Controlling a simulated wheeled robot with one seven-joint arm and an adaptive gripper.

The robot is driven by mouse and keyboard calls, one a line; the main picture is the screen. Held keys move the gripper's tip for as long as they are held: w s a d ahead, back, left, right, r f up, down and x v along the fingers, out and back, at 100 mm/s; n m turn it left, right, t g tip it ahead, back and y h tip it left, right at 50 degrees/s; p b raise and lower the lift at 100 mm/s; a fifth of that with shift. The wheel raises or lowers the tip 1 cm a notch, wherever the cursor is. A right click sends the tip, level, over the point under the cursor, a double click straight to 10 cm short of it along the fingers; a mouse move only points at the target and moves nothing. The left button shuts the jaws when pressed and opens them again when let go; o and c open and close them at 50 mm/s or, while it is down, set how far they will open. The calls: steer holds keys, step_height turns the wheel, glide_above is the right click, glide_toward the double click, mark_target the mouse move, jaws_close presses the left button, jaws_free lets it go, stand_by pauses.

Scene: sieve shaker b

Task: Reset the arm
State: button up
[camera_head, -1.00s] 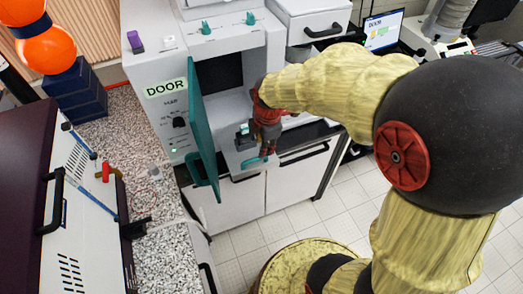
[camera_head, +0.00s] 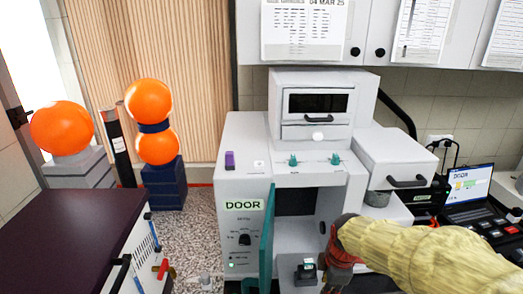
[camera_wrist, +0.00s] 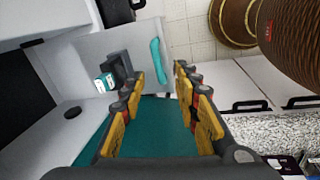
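My arm (camera_head: 420,255) reaches in from the right in the head view. My gripper (camera_head: 333,262), red and dark, is at the front of the white machine (camera_head: 245,165), just right of its open compartment. The machine's teal door (camera_head: 267,245), beside a green DOOR label, stands swung open. In the wrist view my gripper (camera_wrist: 158,78) has its two yellow-padded fingers apart with nothing between them. The teal door (camera_wrist: 150,125) shows behind the fingers. A small dark fixture (camera_wrist: 118,68) with a pale block is beyond the left finger. The gripper's tips are unclear in the head view.
A grey drawer unit (camera_head: 395,160) and a laptop (camera_head: 468,195) stand to the right. Wall cabinets (camera_head: 370,30) hang above.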

steer(key=s+a+r+m+t+b, duration=0.1)
steer(key=s+r+m+b, duration=0.1)
steer(key=s+m+b, duration=0.3)
steer(key=s+r+m+t+b, duration=0.2)
steer(key=s+m+b, duration=0.3)
steer(key=s+m, duration=0.6)
steer(key=shift+s+a+b, duration=0.3)
steer(key=shift+s+a, duration=0.05)
steer(key=shift+s, duration=0.1)
steer(key=shift+r, duration=0.1)
stand_by(0.9)
